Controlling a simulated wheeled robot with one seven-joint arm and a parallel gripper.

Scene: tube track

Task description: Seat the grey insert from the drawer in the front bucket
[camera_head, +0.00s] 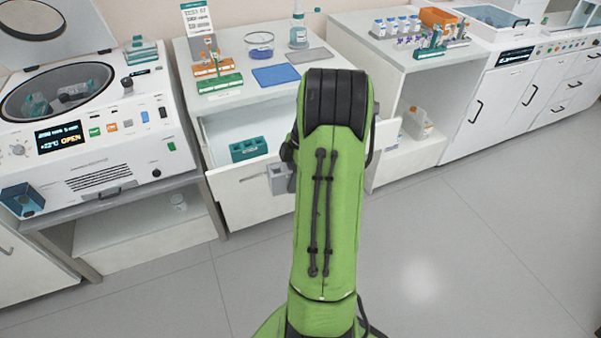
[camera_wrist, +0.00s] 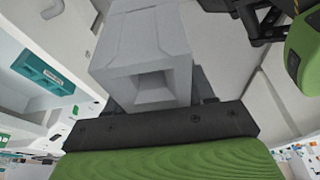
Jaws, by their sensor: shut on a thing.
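The grey insert (camera_head: 280,178) is a block with a square opening, held in front of the open drawer (camera_head: 250,195). It fills the upper middle of the wrist view (camera_wrist: 145,45). My gripper (camera_wrist: 160,108) is shut on it; in the head view my green arm hides most of the gripper. The centrifuge (camera_head: 95,140) at left has its lid raised and its display reads OPEN. Its bowl (camera_head: 60,80) holds several teal and grey buckets; a teal one (camera_head: 36,105) sits at the near left. I cannot tell which is the front bucket.
A teal insert (camera_head: 248,149) stays in the drawer and also shows in the wrist view (camera_wrist: 42,73). The counter (camera_head: 235,100) above holds orange and green racks and a blue mat (camera_head: 276,75). The floor (camera_head: 430,260) in front is clear.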

